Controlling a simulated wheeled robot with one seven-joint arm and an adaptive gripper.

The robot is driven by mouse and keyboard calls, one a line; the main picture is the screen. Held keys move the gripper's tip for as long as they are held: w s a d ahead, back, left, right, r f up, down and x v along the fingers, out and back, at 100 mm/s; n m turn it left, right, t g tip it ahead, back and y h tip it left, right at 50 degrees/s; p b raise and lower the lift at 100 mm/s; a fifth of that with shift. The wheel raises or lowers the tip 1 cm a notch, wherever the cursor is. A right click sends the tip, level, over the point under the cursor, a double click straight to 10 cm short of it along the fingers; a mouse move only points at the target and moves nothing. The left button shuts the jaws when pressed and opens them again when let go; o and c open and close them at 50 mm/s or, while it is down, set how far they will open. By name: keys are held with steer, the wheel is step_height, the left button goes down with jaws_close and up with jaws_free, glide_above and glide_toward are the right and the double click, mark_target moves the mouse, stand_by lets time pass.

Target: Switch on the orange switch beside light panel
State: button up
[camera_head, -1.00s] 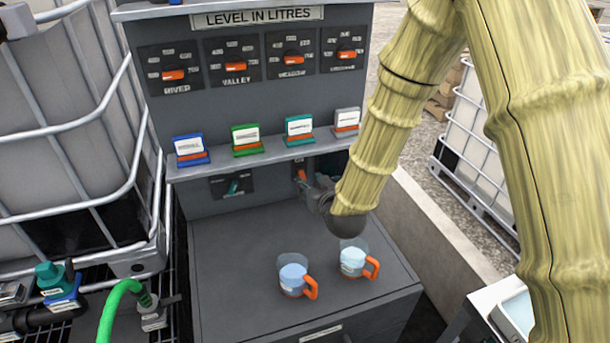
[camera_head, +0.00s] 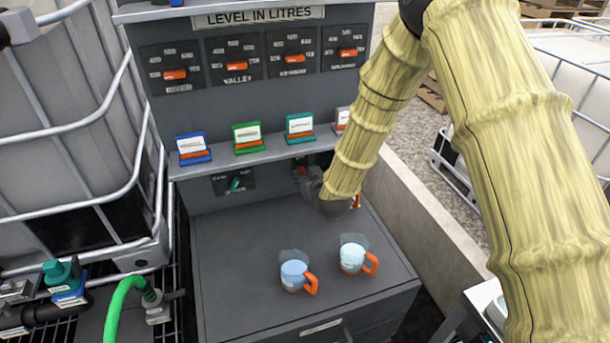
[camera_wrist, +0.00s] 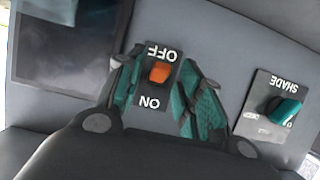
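The orange switch (camera_wrist: 160,72) sits on a dark plate marked OFF and ON, upside down in the wrist view. Its orange part is close to the OFF word, away from ON. My gripper (camera_wrist: 163,92) is open, with one teal-padded finger on each side of the plate; I cannot tell whether either touches the switch. A dark glossy panel (camera_wrist: 68,55), possibly the light panel, is left of the switch in the wrist view. In the head view my gripper (camera_head: 311,183) is under the shelf, and my arm and wrist hide most of the switch area.
A teal knob (camera_wrist: 284,110) marked SHADE is right of the switch in the wrist view. Two cups with orange handles (camera_head: 294,274) (camera_head: 352,257) stand on the grey counter (camera_head: 235,245) below my wrist. Label stands (camera_head: 247,138) line the shelf above.

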jaws_close()
steer(key=shift+r, duration=0.1)
steer(key=shift+r+g+p, duration=0.15)
steer(key=shift+g+p, duration=0.45)
